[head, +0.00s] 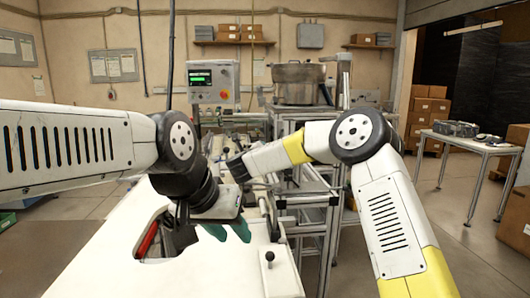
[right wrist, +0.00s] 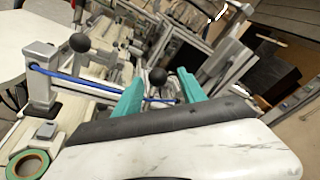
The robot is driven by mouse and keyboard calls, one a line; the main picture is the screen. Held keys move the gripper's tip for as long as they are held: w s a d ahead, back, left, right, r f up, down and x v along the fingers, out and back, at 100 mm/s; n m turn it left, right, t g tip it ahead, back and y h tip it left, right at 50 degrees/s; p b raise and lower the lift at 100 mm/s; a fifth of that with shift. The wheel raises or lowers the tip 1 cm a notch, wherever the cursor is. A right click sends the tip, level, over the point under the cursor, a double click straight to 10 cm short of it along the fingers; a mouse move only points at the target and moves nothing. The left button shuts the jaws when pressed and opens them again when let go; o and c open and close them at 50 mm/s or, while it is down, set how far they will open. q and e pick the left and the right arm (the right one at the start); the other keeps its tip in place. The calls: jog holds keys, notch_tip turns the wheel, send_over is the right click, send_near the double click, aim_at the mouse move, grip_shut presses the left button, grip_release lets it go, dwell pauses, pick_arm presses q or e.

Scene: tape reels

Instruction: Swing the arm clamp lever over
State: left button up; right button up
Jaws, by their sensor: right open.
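In the right wrist view, a lever with a black ball knob (right wrist: 157,77) stands between the teal fingers of my open right gripper (right wrist: 160,94). A second black ball knob (right wrist: 79,42) tops a metal arm to the left, and a blue rod (right wrist: 85,80) runs from that arm toward the fingers. I cannot tell which is the arm clamp lever, or whether the fingers touch anything. In the head view, my left gripper (head: 228,231) hangs over the white bench with its teal fingers apart and empty. A knobbed lever (head: 269,256) stands at the bench's right edge.
The white bench (head: 100,268) has a cutout with a red-edged item (head: 147,238). A green-ringed reel (right wrist: 28,165) lies at lower left in the wrist view. A metal frame and a control box (head: 212,82) stand behind. A side table (head: 465,143) stands right.

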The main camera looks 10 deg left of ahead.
jog(key=shift+s, duration=0.1)
jog(key=s, duration=0.7)
jog(key=shift+s+d+r, duration=0.15)
jog(key=shift+s+r, duration=0.15)
jog(key=shift+r, duration=0.05)
jog(key=s+d+r+n+g+y, duration=0.3)
jog(key=s+d+r+n+y, duration=0.5)
jog(key=n, duration=0.9)
jog(key=s+d+f+n+g+h, duration=0.2)
jog(key=s+d+f+n, duration=0.1)
jog(key=s+d, duration=0.5)
jog(key=s+d+f+n+g+h, duration=0.2)
jog(key=s+d, duration=0.6)
jog(key=s, duration=0.5)
jog(key=s+d+f+n+g+h, duration=0.2)
jog(key=s+d+f+n, duration=0.3)
jog(key=s+d, duration=0.3)
jog(key=s+f+g, duration=0.1)
jog(key=s, duration=0.1)
jog(key=shift+s+d+n+g, duration=0.3)
jog(key=shift+d+g, duration=0.1)
